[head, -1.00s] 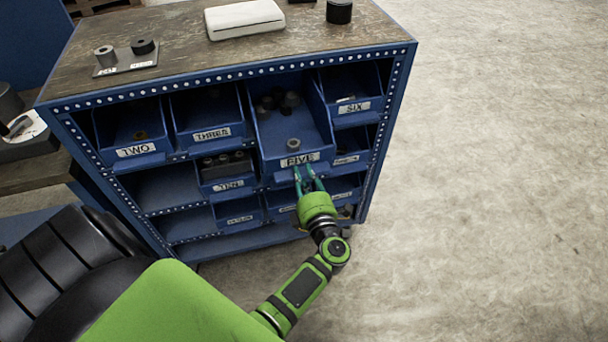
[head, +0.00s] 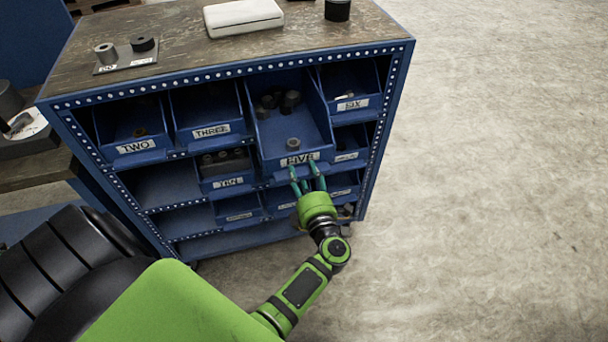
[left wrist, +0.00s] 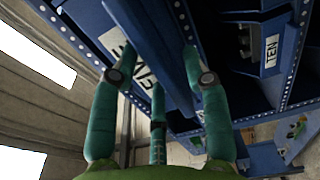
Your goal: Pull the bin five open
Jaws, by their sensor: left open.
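Bin five (head: 290,142) is a blue open-topped bin in the upper row of the cabinet, with a white FIVE label on its front. My left gripper (head: 304,166) has green fingers spread apart at the bin's lower front edge, just below the label. In the left wrist view, the label (left wrist: 135,65) and a blue edge of the bin show between the open fingers (left wrist: 150,30). I cannot tell whether the fingers touch the bin. My right gripper is out of view.
The blue cabinet (head: 240,73) holds other labelled bins, including TWO (head: 136,147), THREE (head: 211,132) and SIX (head: 352,104). A white box (head: 243,17) and a small plate with two round parts lie on top. The floor at the right is clear.

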